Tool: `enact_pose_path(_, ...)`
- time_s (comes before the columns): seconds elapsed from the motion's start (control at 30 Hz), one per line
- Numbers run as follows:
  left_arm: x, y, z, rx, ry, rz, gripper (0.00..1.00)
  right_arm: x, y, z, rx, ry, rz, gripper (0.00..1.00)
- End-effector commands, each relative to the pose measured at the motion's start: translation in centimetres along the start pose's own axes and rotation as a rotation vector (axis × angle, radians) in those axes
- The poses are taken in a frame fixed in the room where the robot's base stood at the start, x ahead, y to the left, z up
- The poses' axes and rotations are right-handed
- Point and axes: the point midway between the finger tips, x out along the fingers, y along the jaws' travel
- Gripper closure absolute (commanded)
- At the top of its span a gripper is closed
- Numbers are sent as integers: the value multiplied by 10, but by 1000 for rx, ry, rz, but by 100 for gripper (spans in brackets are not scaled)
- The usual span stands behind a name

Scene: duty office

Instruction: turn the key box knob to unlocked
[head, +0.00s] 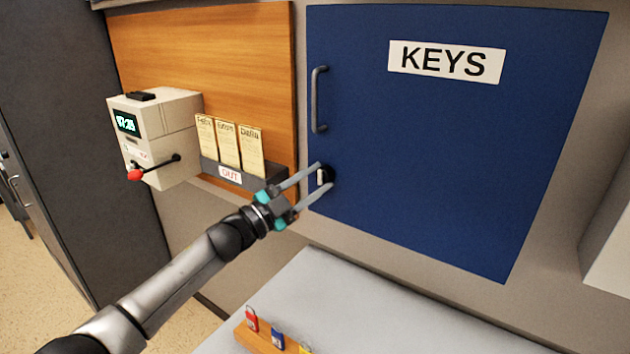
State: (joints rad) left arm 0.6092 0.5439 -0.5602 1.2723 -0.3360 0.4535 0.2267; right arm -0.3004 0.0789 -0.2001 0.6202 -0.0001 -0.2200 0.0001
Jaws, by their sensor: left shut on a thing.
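The blue key box door (440,140) with its white KEYS sign (446,62) fills the upper right of the head view. A grey bar handle (316,100) is on its left side. Below the handle is the small knob (321,177), with a light grip on a dark round base. My left gripper (322,177) reaches in from the lower left, and its two fingers are shut on the knob, one above and one below. The knob's grip looks roughly upright. The door looks closed. My right gripper is not in view.
Left of the box, a time clock (160,135) with a red-tipped lever and a rack (268,182) marked OUT with several cards hang on a wooden board (225,60). Below, a pale tabletop (360,310) holds a wooden block with small coloured padlocks (277,338).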

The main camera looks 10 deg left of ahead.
Motion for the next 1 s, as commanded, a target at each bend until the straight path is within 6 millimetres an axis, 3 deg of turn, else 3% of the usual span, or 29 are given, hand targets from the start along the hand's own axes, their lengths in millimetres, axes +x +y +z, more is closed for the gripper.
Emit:
enact_pose_path(0.67,0,0,0,54,0,22,100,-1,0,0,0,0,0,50)
enact_pose_path(0.7,0,0,0,54,0,22,53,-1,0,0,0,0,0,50)
enact_pose_path(0.93,0,0,0,52,0,21,27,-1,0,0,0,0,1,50)
enact_pose_path(1.0,0,0,0,52,0,21,27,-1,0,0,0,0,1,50)
